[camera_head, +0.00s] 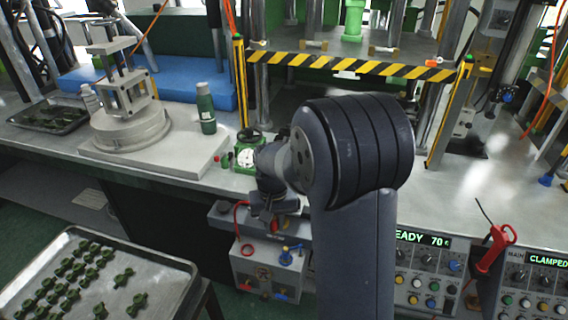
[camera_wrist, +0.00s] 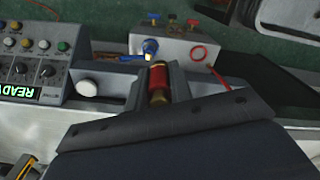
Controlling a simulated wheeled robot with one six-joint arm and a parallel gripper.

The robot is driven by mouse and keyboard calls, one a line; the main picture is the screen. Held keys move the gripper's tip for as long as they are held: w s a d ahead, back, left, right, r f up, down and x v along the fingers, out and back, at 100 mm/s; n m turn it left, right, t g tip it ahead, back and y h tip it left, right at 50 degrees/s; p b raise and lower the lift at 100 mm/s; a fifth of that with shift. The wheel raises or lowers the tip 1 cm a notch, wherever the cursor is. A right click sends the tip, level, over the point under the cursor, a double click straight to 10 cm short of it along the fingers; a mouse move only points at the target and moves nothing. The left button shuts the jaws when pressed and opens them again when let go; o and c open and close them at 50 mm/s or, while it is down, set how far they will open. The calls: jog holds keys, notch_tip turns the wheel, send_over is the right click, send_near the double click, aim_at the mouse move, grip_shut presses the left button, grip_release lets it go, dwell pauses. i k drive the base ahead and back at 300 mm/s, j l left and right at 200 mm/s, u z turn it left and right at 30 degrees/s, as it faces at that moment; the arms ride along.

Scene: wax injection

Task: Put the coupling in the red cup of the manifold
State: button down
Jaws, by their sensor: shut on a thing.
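My gripper (camera_wrist: 157,72) is shut on the coupling (camera_wrist: 159,80), a small brass cylinder with a red band, held between the two dark fingers. The manifold is a pale grey box (camera_wrist: 176,46) beyond the fingertips. Its red ring-shaped cup (camera_wrist: 198,53) is to the right of the coupling in the wrist view, and a blue fitting (camera_wrist: 150,47) is nearer the fingertips. In the head view the manifold (camera_head: 262,272) stands below my gripper (camera_head: 272,222), with the red cup (camera_head: 247,250) on its left.
A control panel (camera_head: 428,275) is right of the manifold, with a red-handled tool (camera_head: 494,250) beside it. A tray (camera_head: 160,290) of green parts is at lower left. A green gauge device (camera_head: 246,155) and green bottle (camera_head: 205,108) stand on the bench. Striped barriers (camera_head: 350,64) cross behind.

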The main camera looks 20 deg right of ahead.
aim_at(247, 250)
jog(key=i, duration=0.9)
